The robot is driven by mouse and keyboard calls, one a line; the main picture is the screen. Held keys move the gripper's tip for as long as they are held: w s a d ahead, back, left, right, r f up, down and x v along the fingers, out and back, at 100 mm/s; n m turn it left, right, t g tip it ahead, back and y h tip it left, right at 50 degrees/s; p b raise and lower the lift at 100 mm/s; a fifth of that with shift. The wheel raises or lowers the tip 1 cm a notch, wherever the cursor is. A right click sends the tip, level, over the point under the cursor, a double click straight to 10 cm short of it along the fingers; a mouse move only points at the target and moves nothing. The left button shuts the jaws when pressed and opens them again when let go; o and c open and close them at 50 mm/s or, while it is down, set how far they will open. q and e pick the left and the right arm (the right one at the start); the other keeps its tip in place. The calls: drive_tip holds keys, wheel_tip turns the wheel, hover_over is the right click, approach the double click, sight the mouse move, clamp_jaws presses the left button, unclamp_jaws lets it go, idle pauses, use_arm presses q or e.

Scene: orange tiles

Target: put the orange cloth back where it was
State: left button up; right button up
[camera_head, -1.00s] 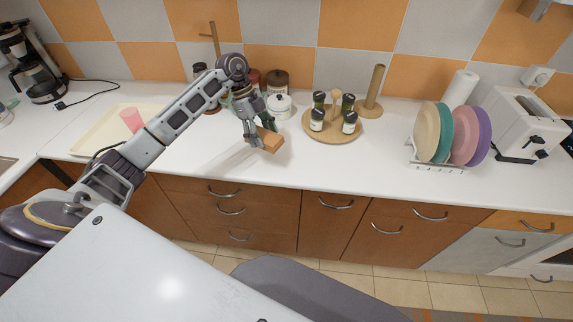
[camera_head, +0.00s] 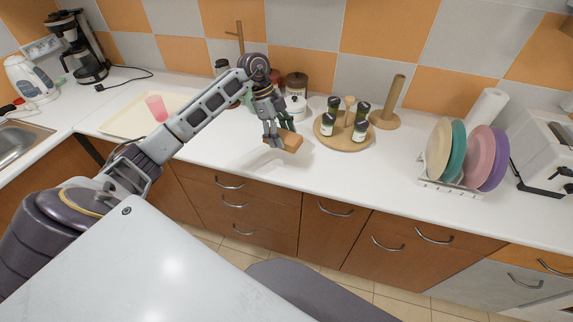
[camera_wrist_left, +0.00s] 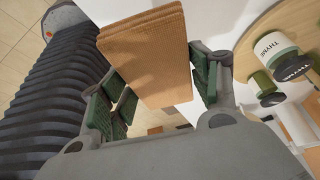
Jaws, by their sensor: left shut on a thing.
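The folded orange cloth (camera_head: 287,141) is a small ribbed block held in my left gripper (camera_head: 279,138). In the left wrist view the cloth (camera_wrist_left: 150,52) sits between the green-padded fingers of the left gripper (camera_wrist_left: 160,88). The fingers are shut on it. In the head view the cloth is over the white counter (camera_head: 235,152), near its front part; I cannot tell the exact height above it. My right gripper is not in view.
A round wooden tray (camera_head: 343,142) with several spice jars stands just right of the cloth. A cream tray (camera_head: 125,122) with a pink cup (camera_head: 157,108) lies left. A plate rack (camera_head: 450,187) stands right.

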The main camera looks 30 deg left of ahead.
use_arm(q)
drive_tip(key=shift+d+n, duration=0.2)
drive_tip(key=shift+n, duration=0.1)
drive_tip(key=shift+s, duration=0.1)
drive_tip(key=shift+a+n+t, duration=0.15)
drive_tip(key=shift+n+t, duration=0.15)
drive_tip(key=shift+n, duration=0.2)
drive_tip(key=shift+n, duration=0.3)
drive_tip(key=shift+f, duration=0.1)
hover_over(286, 164)
drive_tip(key=a, duration=0.1)
drive_tip(key=shift+s+a+f+p, duration=0.1)
drive_tip(key=shift+f+p, duration=0.1)
drive_tip(key=shift+f, duration=1.3)
drive_tip(key=shift+s+a+f+p, duration=0.1)
drive_tip(key=shift+f+p, duration=0.05)
drive_tip(key=shift+f, duration=1.35)
drive_tip(key=shift+f, duration=0.15)
drive_tip(key=shift+f, duration=1.75)
drive_tip(key=shift+f, duration=0.1)
